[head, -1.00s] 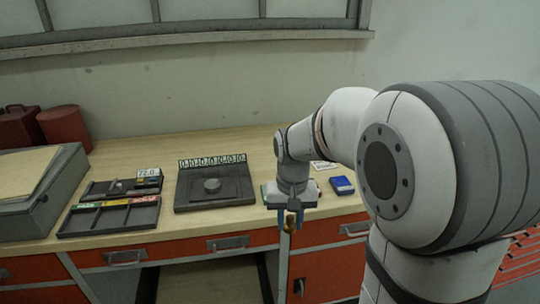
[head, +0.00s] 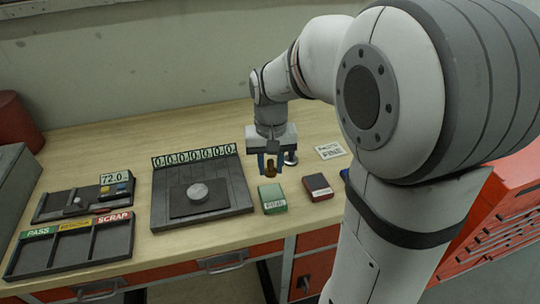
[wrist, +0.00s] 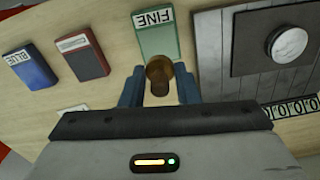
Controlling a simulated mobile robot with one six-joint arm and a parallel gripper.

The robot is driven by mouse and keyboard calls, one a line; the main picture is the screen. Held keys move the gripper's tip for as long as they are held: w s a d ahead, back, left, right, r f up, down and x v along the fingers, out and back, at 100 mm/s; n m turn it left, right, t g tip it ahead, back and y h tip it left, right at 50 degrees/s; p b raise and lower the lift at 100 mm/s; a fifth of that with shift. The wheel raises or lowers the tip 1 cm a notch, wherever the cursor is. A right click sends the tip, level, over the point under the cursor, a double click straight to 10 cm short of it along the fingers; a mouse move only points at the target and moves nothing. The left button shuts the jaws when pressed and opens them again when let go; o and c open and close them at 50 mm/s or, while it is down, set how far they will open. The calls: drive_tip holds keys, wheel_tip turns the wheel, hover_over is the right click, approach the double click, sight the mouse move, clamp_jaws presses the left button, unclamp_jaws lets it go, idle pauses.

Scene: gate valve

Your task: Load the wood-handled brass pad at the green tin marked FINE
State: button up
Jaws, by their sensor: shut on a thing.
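My gripper (head: 271,163) is shut on the wood-handled brass pad (head: 271,171), which hangs between the blue-grey fingers. The pad also shows in the wrist view (wrist: 158,70), where the fingers flank its round brown handle. The green tin (head: 272,199) lies on the bench just in front of the pad in the head view. Its label reads FINE in the wrist view (wrist: 157,40), where the pad overlaps its lower edge. I cannot tell whether the pad touches anything, and its underside is hidden.
A dark red tin (head: 318,187) and a blue tin (wrist: 28,68) lie beside the green one. A grey plate with a round metal disc (head: 197,192) and a counter strip is to the left. A sorting tray (head: 70,248) marked PASS and SCRAP lies farther left.

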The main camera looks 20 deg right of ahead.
sight(271, 192)
drive_tip(key=shift+s+f+b, duration=0.1)
drive_tip(key=shift+f+b, duration=2.05)
drive_tip(key=shift+f, duration=0.75)
drive_tip(key=shift+f+b, duration=0.35)
drive_tip(key=shift+f, duration=0.2)
drive_tip(key=shift+r, duration=0.1)
wheel_tip(271, 192, up, 7)
drive_tip(key=p, duration=0.5)
drive_tip(key=shift+p, duration=0.3)
idle(0.3)
